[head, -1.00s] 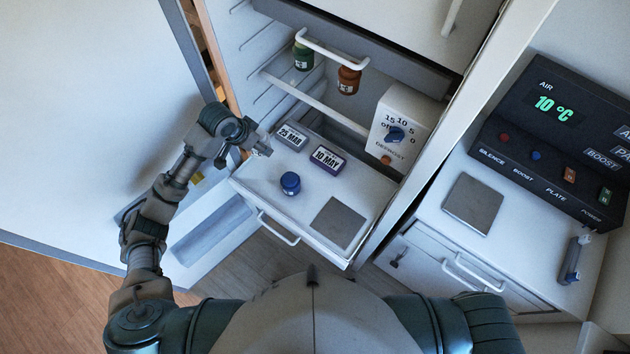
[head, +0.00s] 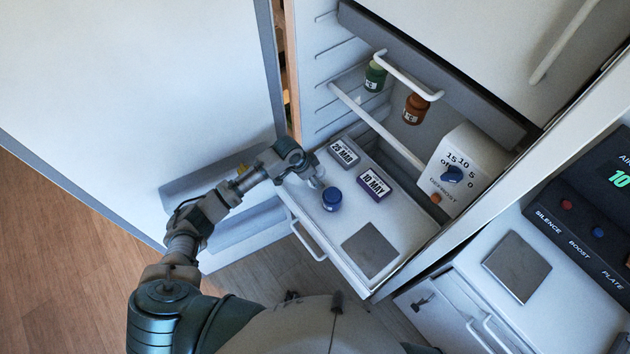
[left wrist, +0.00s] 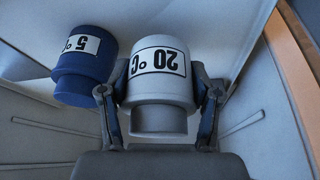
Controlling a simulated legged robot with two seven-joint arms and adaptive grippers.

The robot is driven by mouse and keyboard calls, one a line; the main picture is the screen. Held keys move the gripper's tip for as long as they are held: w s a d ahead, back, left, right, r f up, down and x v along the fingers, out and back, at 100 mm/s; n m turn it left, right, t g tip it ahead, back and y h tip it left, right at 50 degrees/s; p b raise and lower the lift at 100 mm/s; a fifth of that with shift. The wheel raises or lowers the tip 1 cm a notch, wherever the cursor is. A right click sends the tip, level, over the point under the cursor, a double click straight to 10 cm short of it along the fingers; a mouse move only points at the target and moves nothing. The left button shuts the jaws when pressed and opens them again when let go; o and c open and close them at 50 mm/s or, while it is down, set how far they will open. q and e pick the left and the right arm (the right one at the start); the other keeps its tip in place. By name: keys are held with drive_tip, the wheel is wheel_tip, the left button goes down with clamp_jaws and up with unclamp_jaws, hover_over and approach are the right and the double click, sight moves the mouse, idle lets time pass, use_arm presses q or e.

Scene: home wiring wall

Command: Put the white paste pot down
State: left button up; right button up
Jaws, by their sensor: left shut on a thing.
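The white paste pot (left wrist: 158,75), labelled 20 °C, sits between the two fingers of my left gripper (left wrist: 160,110), which is shut on it. In the head view my left gripper (head: 316,181) is over the left part of the pulled-out white shelf (head: 332,232), close beside the blue pot (head: 332,200). The white pot is mostly hidden there and blends with the shelf. The blue pot, labelled 5 °C, also shows in the left wrist view (left wrist: 84,72), just left of the gripper. I cannot tell whether the white pot touches the shelf. My right gripper is out of view.
Date plates 25 MAR (head: 344,153) and 10 MAY (head: 374,184) lie behind the blue pot. A grey square plate (head: 370,250) lies at the shelf's front. A defrost dial box (head: 456,172) stands right. Green (head: 376,76) and brown (head: 416,108) jars sit above. The open door (head: 140,80) is left.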

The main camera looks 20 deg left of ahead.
use_arm(q)
wheel_tip(320, 180, down, 3)
drive_tip(key=shift+r, duration=0.2)
drive_tip(key=shift+f, duration=0.3)
drive_tip(key=shift+a, duration=0.25)
drive_tip(key=o, duration=1.5)
drive_tip(key=shift+o, duration=0.2)
drive_tip(key=shift+d, duration=0.15)
drive_tip(key=shift+r, duration=0.15)
drive_tip(key=v, duration=1.2)
drive_tip(key=shift+p, duration=0.3)
